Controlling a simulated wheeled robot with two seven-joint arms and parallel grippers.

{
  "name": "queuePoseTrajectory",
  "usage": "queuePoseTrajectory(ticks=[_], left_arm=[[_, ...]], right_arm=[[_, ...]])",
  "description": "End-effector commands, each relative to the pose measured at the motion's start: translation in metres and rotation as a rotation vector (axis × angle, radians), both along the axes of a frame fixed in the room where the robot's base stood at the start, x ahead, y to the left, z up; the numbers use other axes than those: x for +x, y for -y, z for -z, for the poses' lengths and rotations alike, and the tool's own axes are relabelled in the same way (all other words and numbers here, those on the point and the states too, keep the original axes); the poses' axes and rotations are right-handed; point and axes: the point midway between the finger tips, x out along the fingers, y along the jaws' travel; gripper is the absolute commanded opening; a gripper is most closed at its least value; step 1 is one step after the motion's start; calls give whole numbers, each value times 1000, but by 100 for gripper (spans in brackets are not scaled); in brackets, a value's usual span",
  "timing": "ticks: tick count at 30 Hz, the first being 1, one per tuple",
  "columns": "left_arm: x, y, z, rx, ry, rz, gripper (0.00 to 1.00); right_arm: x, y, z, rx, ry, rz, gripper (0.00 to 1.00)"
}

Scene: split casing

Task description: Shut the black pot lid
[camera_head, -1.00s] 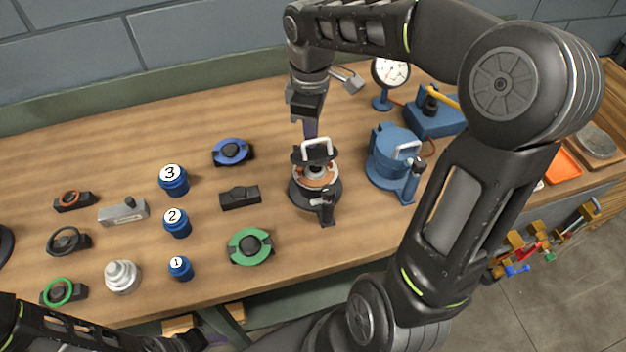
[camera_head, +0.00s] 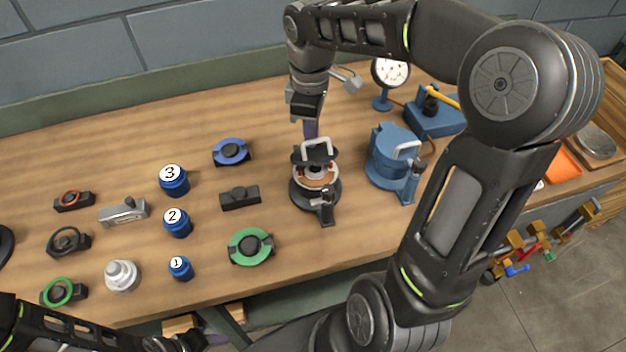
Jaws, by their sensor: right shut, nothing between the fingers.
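The black pot (camera_head: 316,193) stands on the bench right of the middle. Its black lid (camera_head: 314,157) is raised at the back rim, with a pale handle (camera_head: 317,143) on it. The pot is open at the front, and a copper-coloured ring and a pale centre show inside. A dark latch or clamp stands at its front. My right gripper (camera_head: 310,131) points down just behind the lid; its fingers are shut and empty. Whether they touch the lid is hard to tell. My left gripper (camera_head: 205,341) is at the bottom edge, partly cut off, its fingers unclear.
A blue pot (camera_head: 388,165) stands to the right, with a gauge (camera_head: 390,73) and a blue box (camera_head: 434,116) behind. Numbered blue jars (camera_head: 174,181), a green-rimmed part (camera_head: 250,247) and a black block (camera_head: 240,197) lie left. The bench behind the jars is clear.

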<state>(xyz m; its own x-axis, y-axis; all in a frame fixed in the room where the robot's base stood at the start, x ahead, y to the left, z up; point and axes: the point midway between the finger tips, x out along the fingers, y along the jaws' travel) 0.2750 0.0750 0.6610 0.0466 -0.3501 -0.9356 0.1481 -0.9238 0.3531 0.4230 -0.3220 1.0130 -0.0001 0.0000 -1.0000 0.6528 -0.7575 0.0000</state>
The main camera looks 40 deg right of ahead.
Motion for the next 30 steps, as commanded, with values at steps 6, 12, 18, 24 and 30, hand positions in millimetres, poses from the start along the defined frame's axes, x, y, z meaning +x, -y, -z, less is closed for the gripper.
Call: queuePoseTrajectory(ticks=[6, 12, 18, 24, 30], left_arm=[[0, 0, 0, 0, 0, 0, 49], [1, 0, 5, -1, 1, 1, 49], [1, 1, 10, -2, 4, 1, 49], [2, 1, 15, -4, 6, 1, 49], [2, 1, 20, -6, 8, 2, 49]], right_arm=[[0, 0, 1, 0, 0, 0, 0], [0, 0, 7, 0, 0, 0, 0], [0, 0, 15, 0, 0, 0, 0], [0, 0, 23, 1, -1, 0, 0], [0, 0, 31, 1, -1, 0, 0]])
